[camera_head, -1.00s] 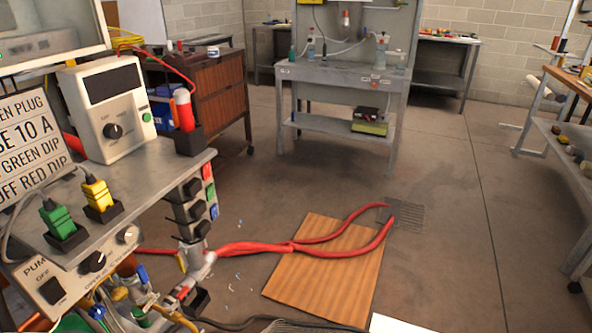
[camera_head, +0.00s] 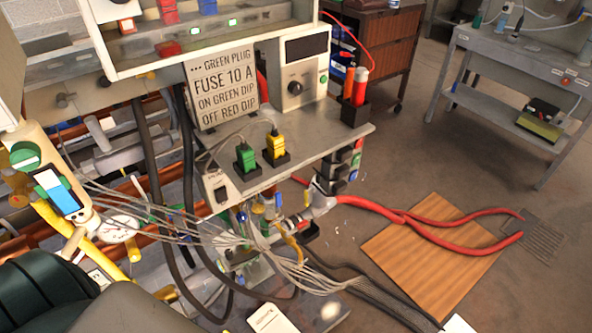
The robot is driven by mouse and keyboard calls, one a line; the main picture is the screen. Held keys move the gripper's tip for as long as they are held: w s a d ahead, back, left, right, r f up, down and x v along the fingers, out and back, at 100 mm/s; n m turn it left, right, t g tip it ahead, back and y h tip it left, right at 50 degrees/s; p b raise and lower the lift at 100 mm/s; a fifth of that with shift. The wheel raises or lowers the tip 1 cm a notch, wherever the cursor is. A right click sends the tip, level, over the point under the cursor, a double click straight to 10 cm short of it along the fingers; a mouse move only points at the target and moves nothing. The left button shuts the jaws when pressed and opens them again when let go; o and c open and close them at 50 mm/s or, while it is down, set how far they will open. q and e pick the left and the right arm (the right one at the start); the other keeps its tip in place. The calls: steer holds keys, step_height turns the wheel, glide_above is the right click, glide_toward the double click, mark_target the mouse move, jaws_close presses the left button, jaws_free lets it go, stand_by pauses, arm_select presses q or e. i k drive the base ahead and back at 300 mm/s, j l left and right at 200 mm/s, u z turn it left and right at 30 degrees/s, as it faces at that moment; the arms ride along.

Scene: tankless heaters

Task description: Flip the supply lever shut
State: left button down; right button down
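Under the front edge of the steel bench is a cluster of small pipes and valves (camera_head: 262,208) with blue, red and yellow parts. A thin yellow piece (camera_head: 292,243), possibly a lever, hangs below a pale pipe fitting (camera_head: 318,204). I cannot tell which part is the supply lever or how it is set, since the parts are small and grey cables cross in front. Neither of my grippers shows in this view.
The bench (camera_head: 318,132) carries a green plug (camera_head: 245,157), a yellow plug (camera_head: 275,147) and a sign (camera_head: 224,88). Loose grey cables (camera_head: 200,232) and dark hoses (camera_head: 188,150) hang at left.

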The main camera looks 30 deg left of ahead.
mark_target(279, 201)
steer(key=l+u, duration=0.1)
steer(key=u, duration=0.25)
steer(key=l+u, duration=0.1)
steer(key=u, duration=0.3)
steer(key=k+l+u, duration=0.1)
steer(key=u, duration=0.25)
